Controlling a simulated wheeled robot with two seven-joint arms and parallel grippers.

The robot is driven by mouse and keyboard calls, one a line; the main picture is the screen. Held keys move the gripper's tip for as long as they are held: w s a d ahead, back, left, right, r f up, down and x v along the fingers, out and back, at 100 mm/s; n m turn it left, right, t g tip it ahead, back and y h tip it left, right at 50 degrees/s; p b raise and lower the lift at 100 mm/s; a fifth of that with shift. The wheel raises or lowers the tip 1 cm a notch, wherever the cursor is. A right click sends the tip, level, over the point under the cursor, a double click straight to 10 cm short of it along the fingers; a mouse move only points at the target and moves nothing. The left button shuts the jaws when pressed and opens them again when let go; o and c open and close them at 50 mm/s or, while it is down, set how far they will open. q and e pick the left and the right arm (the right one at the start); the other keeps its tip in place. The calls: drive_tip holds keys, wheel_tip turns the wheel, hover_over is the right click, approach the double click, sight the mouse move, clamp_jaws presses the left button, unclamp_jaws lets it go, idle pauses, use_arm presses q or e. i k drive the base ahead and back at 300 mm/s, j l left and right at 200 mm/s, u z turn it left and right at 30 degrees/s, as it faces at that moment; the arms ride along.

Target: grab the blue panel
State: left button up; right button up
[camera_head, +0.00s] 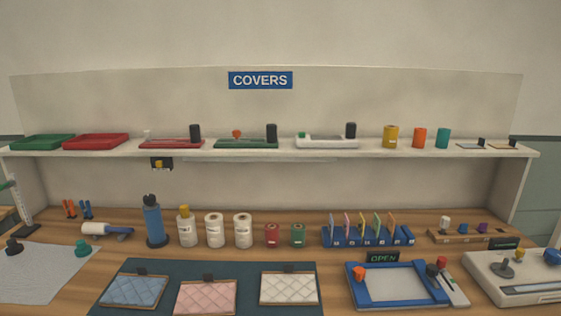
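A blue quilted panel (134,291) lies at the left of a dark mat (240,284) at the front of the wooden table. It looks like a small flat pad with a brown edge and a dark tab at its top. A pink quilted panel (206,297) and a white one (289,288) lie to its right on the same mat. A blue-framed tray (353,288) with a pale inside stands right of the mat. Neither of my grippers is in view.
Bottles, rolls and jars, such as a blue bottle (153,224), stand behind the mat. A blue rack (367,237) holds several coloured cards. A shelf (270,152) with trays and cans spans above the table. A grey cloth (45,272) lies at the left.

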sight(141, 289)
drive_tip(key=i+j+u, duration=0.15)
drive_tip(key=i+u, duration=0.5)
drive_tip(key=i, duration=0.2)
